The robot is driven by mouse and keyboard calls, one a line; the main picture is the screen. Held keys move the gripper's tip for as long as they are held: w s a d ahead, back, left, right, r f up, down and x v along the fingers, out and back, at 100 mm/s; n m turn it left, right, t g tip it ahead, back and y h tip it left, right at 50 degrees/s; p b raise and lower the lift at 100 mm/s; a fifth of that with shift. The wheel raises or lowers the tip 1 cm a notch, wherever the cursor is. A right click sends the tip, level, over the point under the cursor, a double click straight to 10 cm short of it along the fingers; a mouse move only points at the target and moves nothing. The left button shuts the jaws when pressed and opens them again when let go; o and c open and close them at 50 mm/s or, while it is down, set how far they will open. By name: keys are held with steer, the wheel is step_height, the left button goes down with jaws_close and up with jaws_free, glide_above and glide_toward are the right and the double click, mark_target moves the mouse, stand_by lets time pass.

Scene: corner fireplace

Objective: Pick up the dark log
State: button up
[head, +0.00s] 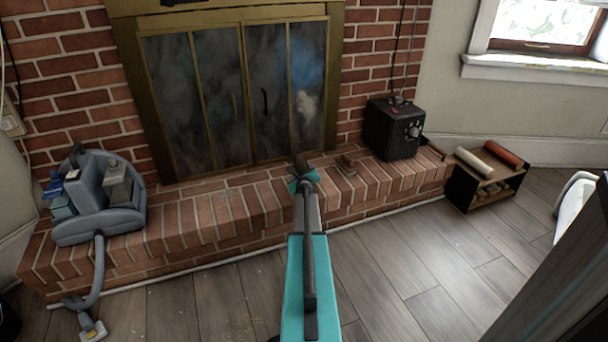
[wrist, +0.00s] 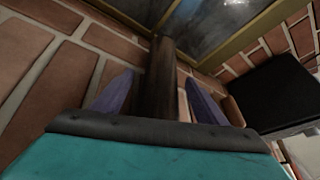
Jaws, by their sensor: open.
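The dark log (head: 302,161) lies on the brick hearth in front of the fireplace doors, just beyond my gripper (head: 304,180). In the wrist view the dark brown log (wrist: 160,75) runs away from the camera between the two purple fingers of my gripper (wrist: 160,95). The fingers are open, one on each side of the log, and small gaps seem to show. The log's near end is hidden behind the dark edge of my gripper.
A reddish-brown piece (head: 346,163) lies on the hearth right of the log. A black box with a knob (head: 393,128) stands further right. A grey-blue cleaning machine (head: 100,205) sits at the left. A low shelf (head: 463,187) with rolls stands on the floor.

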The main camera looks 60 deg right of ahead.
steer(key=shift+w+d+f, duration=0.15)
steer(key=shift+w+d, duration=0.1)
steer(key=shift+d, duration=0.1)
steer(key=shift+c, duration=0.3)
steer(key=c, duration=1.5)
